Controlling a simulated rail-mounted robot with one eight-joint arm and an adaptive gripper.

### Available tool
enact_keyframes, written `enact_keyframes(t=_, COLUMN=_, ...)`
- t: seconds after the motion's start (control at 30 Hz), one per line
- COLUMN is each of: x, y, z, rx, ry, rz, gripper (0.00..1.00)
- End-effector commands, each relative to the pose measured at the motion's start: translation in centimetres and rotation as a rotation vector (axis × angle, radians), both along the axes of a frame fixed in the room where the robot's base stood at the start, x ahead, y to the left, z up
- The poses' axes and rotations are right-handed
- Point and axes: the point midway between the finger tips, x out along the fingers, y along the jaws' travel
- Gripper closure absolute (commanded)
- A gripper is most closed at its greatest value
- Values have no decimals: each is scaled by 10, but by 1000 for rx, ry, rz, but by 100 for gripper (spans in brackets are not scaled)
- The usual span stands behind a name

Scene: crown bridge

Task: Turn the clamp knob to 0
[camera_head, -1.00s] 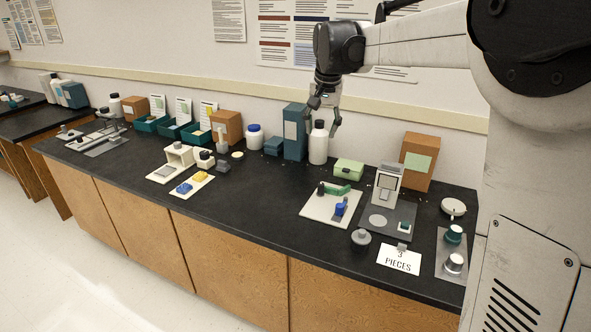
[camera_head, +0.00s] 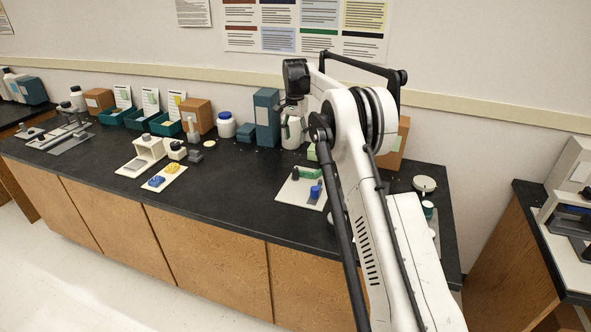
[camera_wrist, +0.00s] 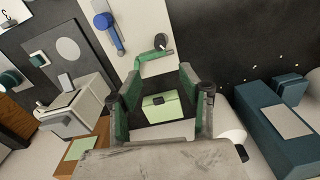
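A white board (camera_head: 291,197) on the bench carries a blue clamp-like part (camera_head: 315,192), a green piece (camera_head: 308,173) and a small dark post. In the wrist view, the blue part (camera_wrist: 108,30) has a round end and a short arm, and the green piece (camera_wrist: 155,55) lies beside it. I cannot tell which part is the clamp knob, and no 0 mark is readable. My gripper (camera_wrist: 158,76) is open and empty, its fingers spread above the bench; the board lies beyond the fingertips in the wrist view. My arm hides part of the bench right of the board.
A light-green box (camera_wrist: 162,107) shows between the fingers. A white bottle (camera_head: 293,133) and tall blue box (camera_head: 266,118) stand behind the board, close to my gripper.

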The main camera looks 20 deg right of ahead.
Motion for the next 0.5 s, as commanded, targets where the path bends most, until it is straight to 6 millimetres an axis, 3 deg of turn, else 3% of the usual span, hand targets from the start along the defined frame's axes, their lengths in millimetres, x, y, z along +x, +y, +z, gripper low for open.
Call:
enact_keyframes(t=0.33, x=6, y=-5, z=-29, rx=3, ry=16, rz=-22, gripper=61)
enact_keyframes(t=0.5, x=6, y=-5, z=-55, rx=3, ry=16, rz=-22, gripper=61)
